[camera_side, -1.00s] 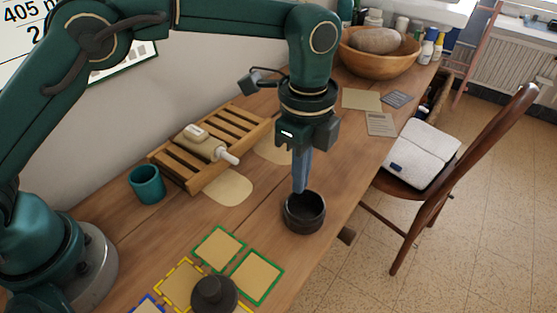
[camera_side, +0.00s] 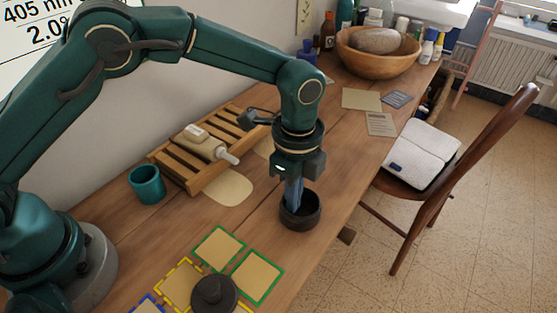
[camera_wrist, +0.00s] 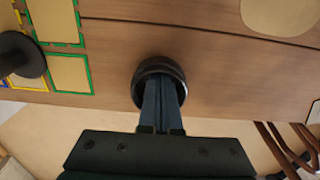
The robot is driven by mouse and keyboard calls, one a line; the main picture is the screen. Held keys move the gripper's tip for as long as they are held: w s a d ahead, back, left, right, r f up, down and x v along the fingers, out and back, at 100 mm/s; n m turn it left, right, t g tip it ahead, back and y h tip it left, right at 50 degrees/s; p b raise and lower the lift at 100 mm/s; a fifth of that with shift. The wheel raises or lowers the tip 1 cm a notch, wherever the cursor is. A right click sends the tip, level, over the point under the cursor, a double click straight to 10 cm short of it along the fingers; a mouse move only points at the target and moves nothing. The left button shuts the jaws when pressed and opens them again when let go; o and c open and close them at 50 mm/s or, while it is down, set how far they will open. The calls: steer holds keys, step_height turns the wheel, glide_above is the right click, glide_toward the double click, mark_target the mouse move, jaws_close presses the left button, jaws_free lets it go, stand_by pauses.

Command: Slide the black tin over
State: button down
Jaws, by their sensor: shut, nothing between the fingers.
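The black tin (camera_side: 302,219) is a round, open, dark pot standing upright on the wooden table near its right edge. In the wrist view, its rim (camera_wrist: 150,66) shows around the fingertips. My gripper (camera_side: 291,204) is shut with nothing between its fingers. It points down, with its fingertips at the tin's open mouth and seemingly inside the rim. The fingers (camera_wrist: 161,95) hide part of the tin in the wrist view. Whether they touch the tin's wall or floor cannot be told.
Green-, yellow- and blue-edged squares (camera_side: 257,277) lie at the front, with a dark knobbed round piece (camera_side: 214,293) on them. A teal cup (camera_side: 147,184) and a slatted wooden rack (camera_side: 237,122) with a bottle (camera_side: 205,143) stand left. A wooden bowl (camera_side: 360,61) is far back.

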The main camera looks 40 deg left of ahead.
mark_target(248, 186)
steer(key=a, duration=1)
steer(key=shift+s+a, duration=0.1)
steer(key=shift+a, duration=0.15)
steer(key=shift+r, duration=0.1)
steer(key=w+d+r+n, duration=0.1)
steer(key=d+r, duration=0.4)
steer(key=r, duration=0.7)
steer(key=s+d+f+m, duration=0.1)
steer(key=d+f, duration=0.1)
steer(key=d, duration=0.3)
step_height(248, 186, down, 10)
steer(key=shift+d+r, duration=0.15)
steer(key=a, duration=0.3)
steer(key=shift+r, duration=0.2)
steer(key=shift+a, duration=0.5)
